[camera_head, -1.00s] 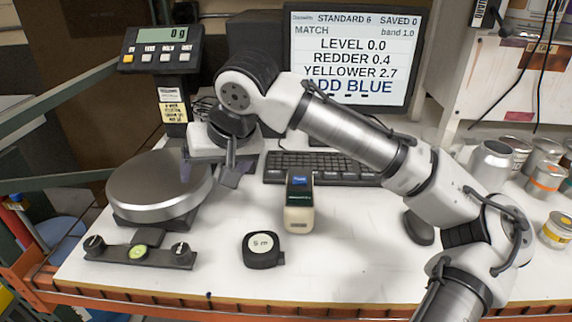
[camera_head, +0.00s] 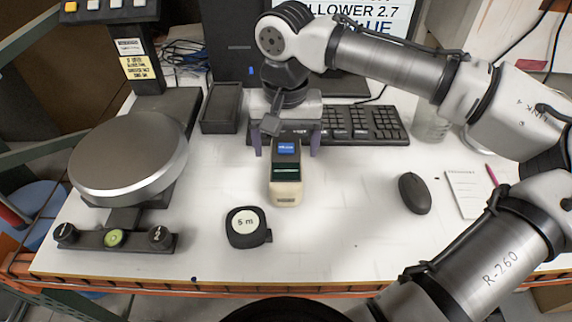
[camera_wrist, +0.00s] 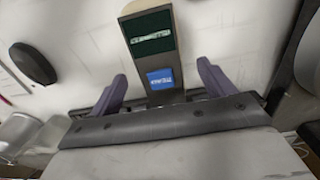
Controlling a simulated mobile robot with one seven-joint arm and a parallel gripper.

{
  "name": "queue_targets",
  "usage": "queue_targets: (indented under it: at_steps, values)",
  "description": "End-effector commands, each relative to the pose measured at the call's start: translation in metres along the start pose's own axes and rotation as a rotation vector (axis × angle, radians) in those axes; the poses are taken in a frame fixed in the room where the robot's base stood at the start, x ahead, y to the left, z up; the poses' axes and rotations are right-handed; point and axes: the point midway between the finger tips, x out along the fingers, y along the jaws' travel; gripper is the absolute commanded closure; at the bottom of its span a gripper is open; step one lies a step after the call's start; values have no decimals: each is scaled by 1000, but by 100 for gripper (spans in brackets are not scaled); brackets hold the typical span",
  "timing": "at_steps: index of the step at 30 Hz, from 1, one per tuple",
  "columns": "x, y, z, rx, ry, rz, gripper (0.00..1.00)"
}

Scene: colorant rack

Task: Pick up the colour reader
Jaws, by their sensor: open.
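The colour reader (camera_head: 286,172) is a small beige upright-looking block with a dark green panel and a blue label, on the white table in front of the keyboard. My gripper (camera_head: 286,150) is open above its far end, with one purple finger on each side. In the wrist view, the colour reader (camera_wrist: 151,40) lies between and beyond the open fingers of my gripper (camera_wrist: 160,85), with a gap on both sides. I cannot tell how far the fingertips are above the table.
A tape measure (camera_head: 247,227) lies in front of the reader. A scale with a round metal pan (camera_head: 130,155) stands left, a black mouse (camera_head: 414,193) right. The keyboard (camera_head: 365,125) and a dark open box (camera_head: 221,108) are behind.

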Motion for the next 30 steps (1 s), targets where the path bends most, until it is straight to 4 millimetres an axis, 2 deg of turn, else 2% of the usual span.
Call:
queue_targets:
  at_steps: [5, 15, 23, 30]
  values:
    - [10, 0, 1, 0, 0, 1, 18]
    - [54, 0, 6, 0, 1, 0, 18]
    - [58, 0, 6, -1, 2, -1, 18]
    - [57, 0, 6, -1, 2, -1, 48]
